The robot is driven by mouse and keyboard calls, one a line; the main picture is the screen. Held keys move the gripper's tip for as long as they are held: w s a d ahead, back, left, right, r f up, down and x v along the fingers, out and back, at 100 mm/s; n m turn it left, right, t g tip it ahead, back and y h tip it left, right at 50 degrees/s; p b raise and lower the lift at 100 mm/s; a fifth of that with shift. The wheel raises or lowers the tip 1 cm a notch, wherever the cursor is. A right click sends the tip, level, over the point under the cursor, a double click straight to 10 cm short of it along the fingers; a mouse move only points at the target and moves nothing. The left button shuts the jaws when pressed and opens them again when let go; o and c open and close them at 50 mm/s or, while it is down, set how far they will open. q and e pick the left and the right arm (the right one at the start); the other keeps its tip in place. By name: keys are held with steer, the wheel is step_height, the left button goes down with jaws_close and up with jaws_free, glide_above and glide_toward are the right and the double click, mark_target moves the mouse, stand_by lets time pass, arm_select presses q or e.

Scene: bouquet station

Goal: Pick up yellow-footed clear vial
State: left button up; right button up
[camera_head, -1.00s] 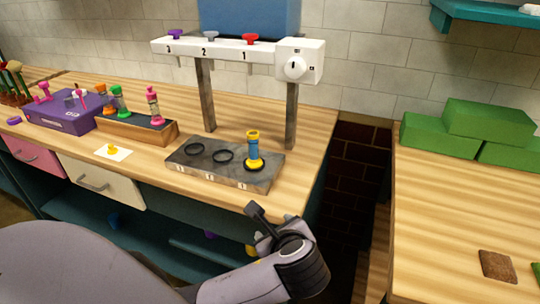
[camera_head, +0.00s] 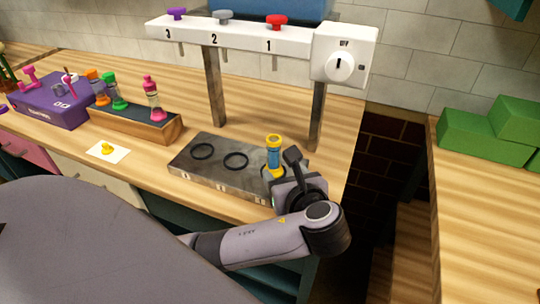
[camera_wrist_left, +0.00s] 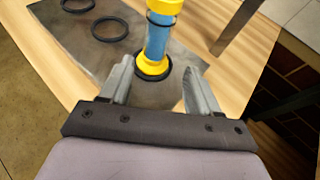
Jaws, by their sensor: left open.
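The yellow-footed vial (camera_head: 274,157) stands upright at the right-hand ring of the grey slab, under the dispenser position marked 1. It has a yellow top and foot, and its clear body looks blue inside. My left gripper (camera_head: 283,178) is open and low, close in front of the vial. In the left wrist view the vial (camera_wrist_left: 160,35) rises just ahead of the two open fingertips (camera_wrist_left: 157,72), nearer the left finger, with its yellow foot in a black ring. The gripper partly hides the foot in the head view. My right gripper is not in view.
The grey slab (camera_head: 198,168) has two empty rings left of the vial. Posts of the white dispenser (camera_head: 230,40) stand behind it. A wooden rack (camera_head: 135,122) with vials, a purple box (camera_head: 55,105) and a white card (camera_head: 107,151) are left. A gap lies right of the table.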

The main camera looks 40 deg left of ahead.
mark_target(275, 164)
arm_select(q)
steer(key=w+a, duration=0.2)
steer(key=a, duration=0.1)
steer(key=w+a+f, duration=0.1)
steer(key=a, duration=0.1)
steer(key=shift+w+a, duration=0.15)
steer(key=shift+a, duration=0.1)
steer(key=shift+w+a+f, duration=0.25)
steer(key=shift+w+a, duration=0.05)
steer(key=shift+r, duration=0.1)
jaws_close()
